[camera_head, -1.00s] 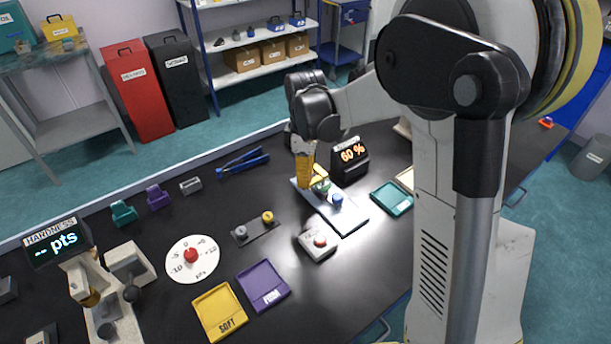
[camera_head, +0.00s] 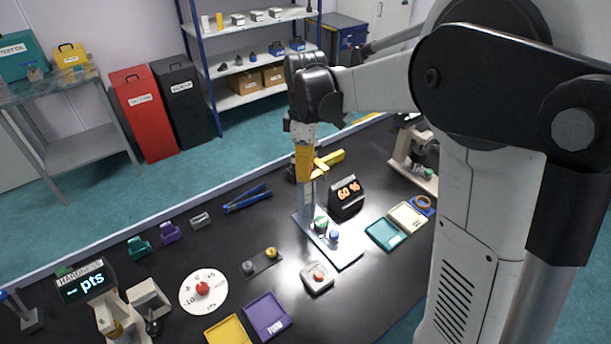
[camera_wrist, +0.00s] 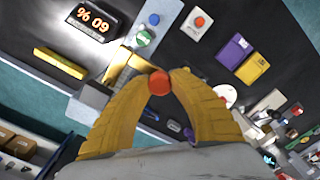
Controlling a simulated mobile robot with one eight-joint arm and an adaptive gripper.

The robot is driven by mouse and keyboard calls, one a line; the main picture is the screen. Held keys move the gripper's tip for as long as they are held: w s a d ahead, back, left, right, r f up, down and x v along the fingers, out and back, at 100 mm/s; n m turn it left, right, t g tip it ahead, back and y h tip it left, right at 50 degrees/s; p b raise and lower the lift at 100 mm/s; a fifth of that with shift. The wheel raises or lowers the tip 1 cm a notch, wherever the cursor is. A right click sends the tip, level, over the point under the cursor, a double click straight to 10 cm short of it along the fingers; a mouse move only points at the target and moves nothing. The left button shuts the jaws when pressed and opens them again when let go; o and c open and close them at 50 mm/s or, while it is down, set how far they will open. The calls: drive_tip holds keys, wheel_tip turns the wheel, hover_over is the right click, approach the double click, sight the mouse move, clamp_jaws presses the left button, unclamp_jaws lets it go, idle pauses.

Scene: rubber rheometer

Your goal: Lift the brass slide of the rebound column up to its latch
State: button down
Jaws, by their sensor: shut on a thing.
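The rebound column (camera_head: 308,198) stands upright on a pale base plate (camera_head: 346,257), with a green part (camera_head: 320,224) and a blue button (camera_head: 334,236) at its foot. My gripper (camera_head: 304,176) is at the upper part of the column, well above the plate. In the wrist view its yellow fingers (camera_wrist: 160,85) are shut on the red-orange knob (camera_wrist: 160,83) of the brass slide (camera_wrist: 122,70). The slide shows beside the fingers. The column's top is largely hidden by my gripper in the head view, and I cannot make out the latch.
A display reading 60 % (camera_head: 347,198) stands right of the column. A white box with a red button (camera_head: 317,278), teal tray (camera_head: 386,234) and small dark holder (camera_head: 262,262) are nearby. Blue tongs (camera_head: 247,198) lie left.

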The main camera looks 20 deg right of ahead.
drive_tip(key=shift+r+p, duration=0.4)
drive_tip(key=shift+r, duration=0.75)
drive_tip(key=c, duration=1.1)
unclamp_jaws()
drive_tip(key=shift+c, duration=0.2)
wheel_tip(320, 180, up, 12)
drive_tip(key=s+f+m+t+b, duration=0.7)
drive_tip(key=s+f+m+b, duration=0.5)
drive_tip(key=s+f, duration=0.8)
drive_tip(key=shift+m, duration=0.3)
